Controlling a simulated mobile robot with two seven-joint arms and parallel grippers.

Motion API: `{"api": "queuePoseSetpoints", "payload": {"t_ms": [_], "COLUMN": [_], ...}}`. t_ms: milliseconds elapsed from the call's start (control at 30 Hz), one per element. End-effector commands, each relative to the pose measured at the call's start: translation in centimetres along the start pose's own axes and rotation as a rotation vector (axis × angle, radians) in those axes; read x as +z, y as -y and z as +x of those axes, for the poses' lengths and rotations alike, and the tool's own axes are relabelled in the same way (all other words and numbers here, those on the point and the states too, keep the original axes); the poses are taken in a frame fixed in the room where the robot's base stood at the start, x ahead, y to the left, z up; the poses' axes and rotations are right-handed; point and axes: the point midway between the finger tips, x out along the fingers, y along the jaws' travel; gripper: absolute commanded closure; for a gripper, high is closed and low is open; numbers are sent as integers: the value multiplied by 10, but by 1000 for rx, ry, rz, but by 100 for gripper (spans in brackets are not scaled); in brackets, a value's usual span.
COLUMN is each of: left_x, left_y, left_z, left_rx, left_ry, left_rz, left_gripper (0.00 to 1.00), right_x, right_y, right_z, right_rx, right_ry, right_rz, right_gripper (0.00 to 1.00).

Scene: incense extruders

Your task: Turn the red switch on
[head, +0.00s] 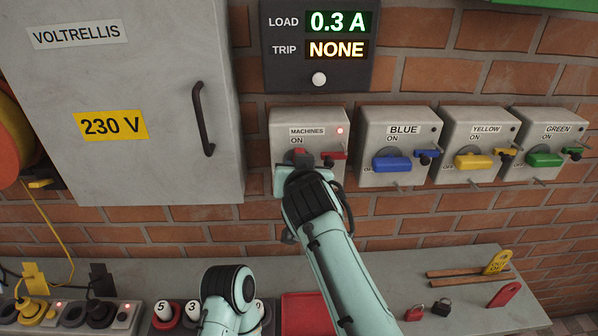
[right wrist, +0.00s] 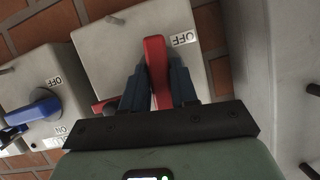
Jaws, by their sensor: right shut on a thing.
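The red switch (head: 300,151) is on the grey box labelled MACHINES (head: 318,116), mostly hidden by my gripper in the head view. In the right wrist view its red handle (right wrist: 156,62) runs up and down between the fingers, roughly at right angles to the blue handle (right wrist: 35,110). The OFF label (right wrist: 185,38) shows beside the handle's upper end. My right gripper (right wrist: 158,88) is shut on this handle. A small red side lever (head: 334,155) shows right of the handle. A red lamp (head: 340,131) on the box is lit. My left gripper is out of view.
Blue (head: 392,163), yellow (head: 472,161) and green (head: 545,159) switches stand to the right, their handles lying sideways, lamps dark. A large cabinet (head: 150,170) with a protruding handle is close on the left. The display (head: 318,45) reads 0.3 A, trip NONE.

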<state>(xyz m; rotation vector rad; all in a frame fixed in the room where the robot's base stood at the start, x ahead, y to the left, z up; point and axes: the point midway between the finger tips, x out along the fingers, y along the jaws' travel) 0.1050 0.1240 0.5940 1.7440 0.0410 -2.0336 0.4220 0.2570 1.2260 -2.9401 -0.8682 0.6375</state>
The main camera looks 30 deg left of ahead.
Motion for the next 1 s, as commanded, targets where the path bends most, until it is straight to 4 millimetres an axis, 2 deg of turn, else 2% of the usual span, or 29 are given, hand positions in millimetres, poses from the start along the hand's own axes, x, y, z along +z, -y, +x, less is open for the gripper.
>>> {"api": "queuePoseSetpoints", "payload": {"t_ms": [300, 833, 867, 900, 933, 1000], "left_x": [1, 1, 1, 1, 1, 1], "left_y": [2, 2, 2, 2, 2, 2], "left_z": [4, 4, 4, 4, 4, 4], "left_rx": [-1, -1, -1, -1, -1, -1], "left_ry": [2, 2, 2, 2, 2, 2], "left_rz": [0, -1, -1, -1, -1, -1], "left_gripper": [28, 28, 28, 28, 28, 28], "right_x": [0, 0, 0, 0, 0, 0], "right_y": [1, 1, 1, 1, 1, 1], "right_z": [0, 0, 0, 0, 0, 0], "right_rx": [44, 53, 53, 53, 52, 52], "right_ry": [-2, -1, -1, -1, 0, 0], "right_rz": [-108, -129, -129, -129, -129, -129], "right_gripper": [100, 100, 69, 56, 51, 51]}}
